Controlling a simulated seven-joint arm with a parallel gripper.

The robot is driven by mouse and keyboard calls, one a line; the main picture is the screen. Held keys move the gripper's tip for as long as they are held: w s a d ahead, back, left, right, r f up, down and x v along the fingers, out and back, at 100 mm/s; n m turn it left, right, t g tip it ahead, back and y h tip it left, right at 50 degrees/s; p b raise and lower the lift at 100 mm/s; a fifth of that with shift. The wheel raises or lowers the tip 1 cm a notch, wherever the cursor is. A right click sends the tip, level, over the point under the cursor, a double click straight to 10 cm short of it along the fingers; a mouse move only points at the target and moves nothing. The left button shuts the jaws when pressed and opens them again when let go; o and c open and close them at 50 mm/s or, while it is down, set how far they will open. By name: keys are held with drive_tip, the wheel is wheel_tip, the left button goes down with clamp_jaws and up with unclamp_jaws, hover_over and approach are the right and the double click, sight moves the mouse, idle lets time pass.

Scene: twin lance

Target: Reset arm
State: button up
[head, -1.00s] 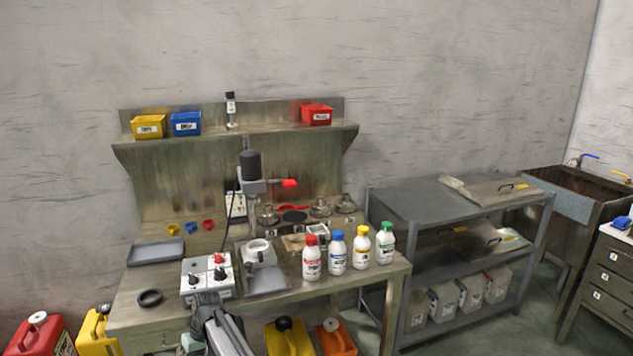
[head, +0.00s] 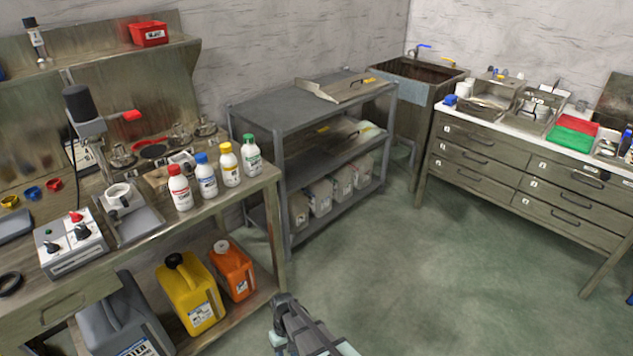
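My gripper (head: 280,322) shows at the bottom middle of the head view, in front of the wooden workbench (head: 255,190) and over the floor. Nothing shows held in it. Its fingers are too small and too dark to tell whether they are open or shut. My forearm runs from it to the bottom edge of the picture.
Bottles with red, blue, yellow and green caps (head: 229,165) stand along the workbench edge. Yellow (head: 190,298) and orange (head: 232,270) jugs stand on its lower shelf. A grey metal shelf (head: 275,108), a sink (head: 400,75) and a drawer cabinet (head: 520,180) stand beyond. The floor (head: 430,270) is clear.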

drive_tip(key=s+d+f+m+g, duration=0.1)
drive_tip(key=s+d+f+m, duration=0.1)
drive_tip(key=s+d, duration=1)
drive_tip(key=s+d+f+m+g, duration=0.1)
drive_tip(key=s+d+f+m, duration=0.1)
drive_tip(key=s+d, duration=1)
drive_tip(key=d+m, duration=0.1)
drive_tip(key=d, duration=0.2)
drive_tip(key=shift+s+m+g, duration=0.15)
drive_tip(key=shift+m+g, duration=0.15)
drive_tip(key=shift+m, duration=0.1)
